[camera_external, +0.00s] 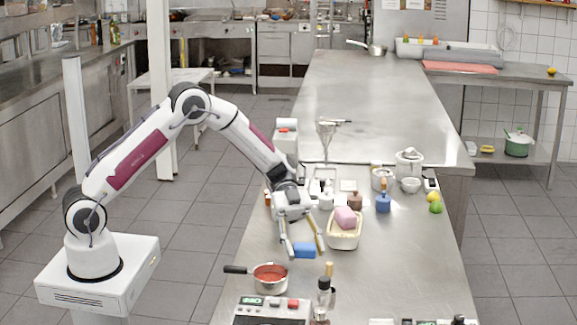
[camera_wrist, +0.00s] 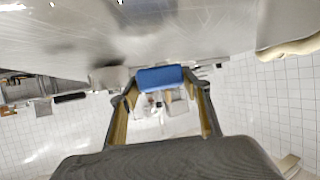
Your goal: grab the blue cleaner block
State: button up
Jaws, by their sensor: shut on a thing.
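The blue cleaner block (camera_external: 305,251) is between the fingers of my gripper (camera_external: 303,247), over the steel counter in the external view. In the wrist view the blue block (camera_wrist: 160,77) spans the gap between the two fingertips of my gripper (camera_wrist: 160,88). The fingers are shut on the block. I cannot tell whether it touches the counter or is slightly above it.
A white tub (camera_external: 344,236) with a pink block (camera_external: 345,217) stands close to the right of my gripper. A saucepan (camera_external: 269,276) with red contents is in front, on the left. Bottles and jars stand behind. The counter's right side (camera_external: 410,260) is clear.

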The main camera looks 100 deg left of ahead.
aim_at(305, 245)
notch_tip(305, 245, up, 7)
jog(key=shift+f, duration=0.15)
dwell(0.7)
